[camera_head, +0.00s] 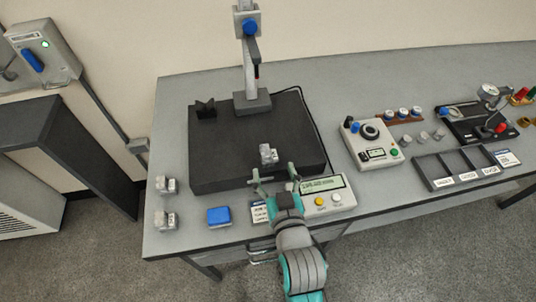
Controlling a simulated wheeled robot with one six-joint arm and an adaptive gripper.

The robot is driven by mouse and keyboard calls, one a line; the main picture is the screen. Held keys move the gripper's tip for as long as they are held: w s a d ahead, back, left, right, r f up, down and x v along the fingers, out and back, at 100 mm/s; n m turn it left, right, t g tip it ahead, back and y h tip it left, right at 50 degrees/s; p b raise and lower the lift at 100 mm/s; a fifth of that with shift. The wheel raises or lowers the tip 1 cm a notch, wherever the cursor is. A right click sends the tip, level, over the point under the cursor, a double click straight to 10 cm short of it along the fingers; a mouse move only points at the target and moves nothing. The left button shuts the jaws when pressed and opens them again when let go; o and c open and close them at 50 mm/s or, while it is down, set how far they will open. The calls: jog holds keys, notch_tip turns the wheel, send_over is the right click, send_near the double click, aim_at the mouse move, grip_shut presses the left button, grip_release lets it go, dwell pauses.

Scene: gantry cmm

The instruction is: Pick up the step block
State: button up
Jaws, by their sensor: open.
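A small silvery block (268,155) with a stepped outline, likely the step block, sits on the dark surface plate (225,172), near its front middle. Two similar silvery blocks stand on the bench at the left, one farther back (166,185) and one nearer the front edge (166,219). At this size I cannot tell their exact shapes apart. My gripper (273,172) is open and empty, its two fingers spread just in front of the block on the plate. The fingertips appear apart from it; their height above the plate is unclear.
A height gauge (251,100) with a tall column stands at the plate's back. A dark V-shaped block (205,109) is at back left. A display box (328,196) sits right of my wrist, a blue box (219,216) left. A labelled tray (460,168) lies right.

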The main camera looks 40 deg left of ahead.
aim_at(271, 160)
jog(key=shift+x, duration=3.2)
jog(key=shift+r, duration=0.15)
